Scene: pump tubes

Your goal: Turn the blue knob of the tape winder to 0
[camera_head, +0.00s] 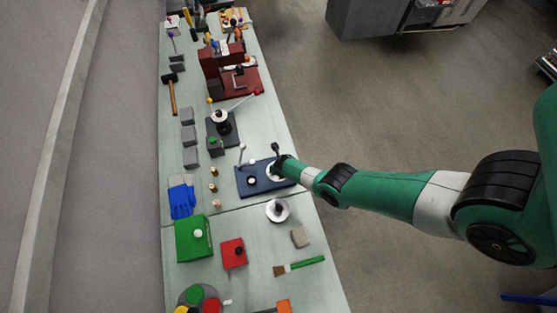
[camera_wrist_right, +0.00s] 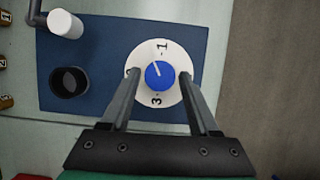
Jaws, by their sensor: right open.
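The tape winder has a dark blue base (camera_head: 247,178), which also shows in the right wrist view (camera_wrist_right: 100,40). Its round blue knob (camera_wrist_right: 160,75) sits on a white dial (camera_wrist_right: 160,48). A white line on the knob points up and slightly left, near the 1 mark. The 3 shows at the bottom; a mark at the left is partly hidden by a finger. My right gripper (camera_wrist_right: 160,80) is open, one finger each side of the knob, apart from it. In the head view my right gripper (camera_head: 281,163) covers the knob. My left gripper is not in view.
A black cup-like part (camera_wrist_right: 70,82) and a white-capped lever (camera_wrist_right: 65,23) stand left of the dial. Blue gloves (camera_head: 181,200), a green box (camera_head: 190,245) and a red box (camera_head: 233,255) lie nearby.

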